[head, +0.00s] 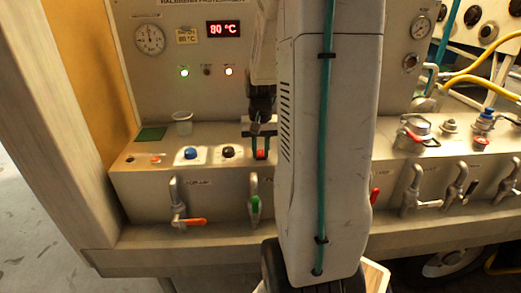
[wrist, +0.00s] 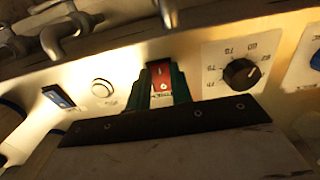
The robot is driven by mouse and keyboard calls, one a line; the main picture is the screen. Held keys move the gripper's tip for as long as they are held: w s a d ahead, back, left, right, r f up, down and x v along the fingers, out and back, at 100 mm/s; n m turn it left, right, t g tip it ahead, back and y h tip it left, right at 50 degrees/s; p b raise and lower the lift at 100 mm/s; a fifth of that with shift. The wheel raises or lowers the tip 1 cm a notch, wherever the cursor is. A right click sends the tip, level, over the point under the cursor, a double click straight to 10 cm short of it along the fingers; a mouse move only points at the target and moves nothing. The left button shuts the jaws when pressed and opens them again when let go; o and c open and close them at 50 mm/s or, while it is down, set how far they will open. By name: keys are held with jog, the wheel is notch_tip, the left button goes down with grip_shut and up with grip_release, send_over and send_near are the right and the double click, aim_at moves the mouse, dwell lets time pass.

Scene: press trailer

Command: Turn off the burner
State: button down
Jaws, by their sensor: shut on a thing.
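A red rocker switch (head: 261,154) sits on the sloped top of the metal control panel, and it shows close up in the wrist view (wrist: 160,74). My gripper (head: 260,143) points down at it from above. In the wrist view its teal fingers (wrist: 161,88) stand on both sides of the red switch and are shut on it. The marking on the switch is too small to read surely. My arm hides part of the panel to the right of the switch.
Beside the switch are a black dial knob (wrist: 241,75) with numbers and a blue button (head: 190,153). A clear cup (head: 183,122) stands behind them. Valves with an orange handle (head: 188,222) and a green handle (head: 255,205) stick out in front. A red display (head: 224,29) reads 80 °C.

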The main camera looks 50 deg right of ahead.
jog(key=shift+w+d+r+g+y, duration=0.1)
jog(key=shift+w+d+g+y, duration=0.05)
jog(key=shift+g+y, duration=0.35)
jog(key=shift+w+d+g+y, duration=0.1)
jog(key=shift+d+g+y, duration=0.05)
jog(key=shift+g+y, duration=0.3)
jog(key=c, duration=1.2)
grip_release()
jog(key=shift+c, duration=0.2)
jog(key=v, duration=0.8)
